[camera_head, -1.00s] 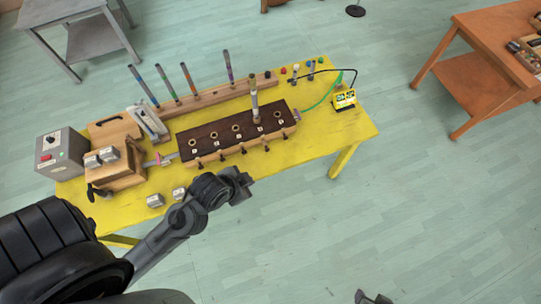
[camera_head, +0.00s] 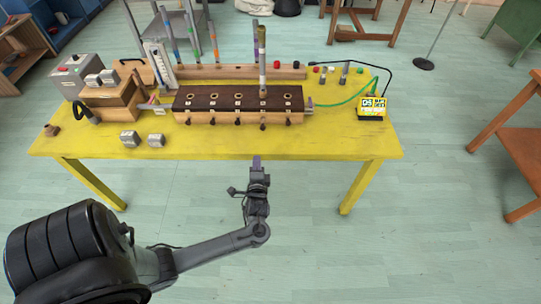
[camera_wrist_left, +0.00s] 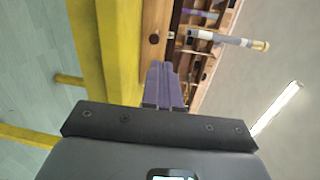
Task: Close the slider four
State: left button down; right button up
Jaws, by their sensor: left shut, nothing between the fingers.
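The slider box (camera_head: 238,117) is a wooden block with a dark top, a row of holes and several small dark slider knobs along its front. The fourth knob from the left (camera_head: 263,127) is below the hole with a tall striped tube (camera_head: 262,62). My left gripper (camera_head: 256,160) is shut and empty, in front of the table's near edge and apart from the knobs. In the left wrist view its purple fingers (camera_wrist_left: 165,88) are together, pointing at the box front, where a dark knob (camera_wrist_left: 154,39) shows; I cannot tell which one. My right gripper is not in view.
The yellow table (camera_head: 200,145) has clear room at its front. A rack with coloured tubes (camera_head: 230,72) stands behind the box. A yellow display (camera_head: 371,106) with a green cable is at right.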

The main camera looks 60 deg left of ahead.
pick_arm(q)
notch_tip(320, 180, down, 2)
jog(key=w+b, duration=0.3)
jog(key=b, duration=0.5)
send_near(263, 129)
jog(key=shift+n+y, duration=0.3)
jog(key=shift+n, duration=0.1)
jog(key=x, duration=0.5)
jog(key=shift+w+a+f, duration=0.2)
jog(key=shift+a+f, duration=0.05)
jog(key=shift+a, duration=0.05)
jog(key=shift+w+a, duration=0.3)
jog(key=shift+a, duration=0.1)
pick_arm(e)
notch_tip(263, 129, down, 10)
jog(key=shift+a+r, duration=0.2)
